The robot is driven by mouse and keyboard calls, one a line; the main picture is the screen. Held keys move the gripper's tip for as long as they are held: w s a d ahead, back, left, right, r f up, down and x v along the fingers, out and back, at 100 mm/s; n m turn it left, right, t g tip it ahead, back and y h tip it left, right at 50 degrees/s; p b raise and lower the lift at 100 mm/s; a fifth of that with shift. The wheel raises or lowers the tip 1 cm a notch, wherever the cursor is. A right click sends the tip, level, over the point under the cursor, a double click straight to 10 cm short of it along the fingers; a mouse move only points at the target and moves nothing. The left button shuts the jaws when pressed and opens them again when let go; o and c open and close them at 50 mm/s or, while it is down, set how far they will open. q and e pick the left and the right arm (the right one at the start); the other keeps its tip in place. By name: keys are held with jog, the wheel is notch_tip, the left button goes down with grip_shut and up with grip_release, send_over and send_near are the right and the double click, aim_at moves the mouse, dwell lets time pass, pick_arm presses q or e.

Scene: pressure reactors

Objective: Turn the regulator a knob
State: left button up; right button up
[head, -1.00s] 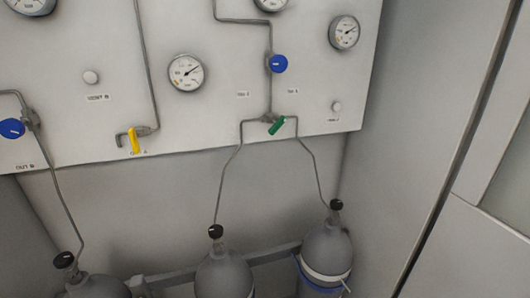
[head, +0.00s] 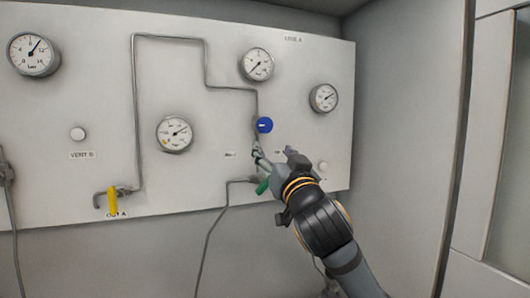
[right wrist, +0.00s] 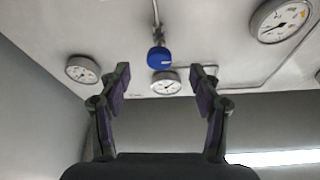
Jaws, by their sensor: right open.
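A round blue knob (head: 264,125), on the pipe of the panel's line A, faces outward at the right of the panel in the head view. I take it as the regulator knob. It also shows in the right wrist view (right wrist: 159,57), centred a little beyond the fingertips. My right gripper (head: 273,153) is open and empty, just below the knob in the head view. Its two fingers are spread wide in the right wrist view (right wrist: 159,73), with the knob in line with the gap; no contact shows. My left gripper is not in view.
A green lever (head: 263,186) sits right beside my right gripper, partly hidden by it. A yellow lever (head: 113,200) is at the panel's lower left. Several gauges and thin pipes are on the white panel (head: 200,60). A grey wall (head: 410,130) closes the right side.

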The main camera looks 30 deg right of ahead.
aim_at(266, 127)
jog(key=w+d+r+p, duration=0.1)
jog(key=w+r+p, duration=0.1)
jog(key=w+d+r+p, duration=0.1)
jog(key=w+r+p, duration=0.1)
jog(key=w, duration=0.1)
jog(key=w+r+p, duration=0.1)
jog(key=w+p, duration=0.1)
jog(key=shift+w+d+r, duration=0.35)
jog(key=shift+d+r, duration=0.05)
jog(key=shift+w+d, duration=0.15)
jog(key=shift+w, duration=0.3)
jog(key=shift+c, duration=0.2)
jog(key=c, duration=1.2)
jog(key=shift+o, duration=0.2)
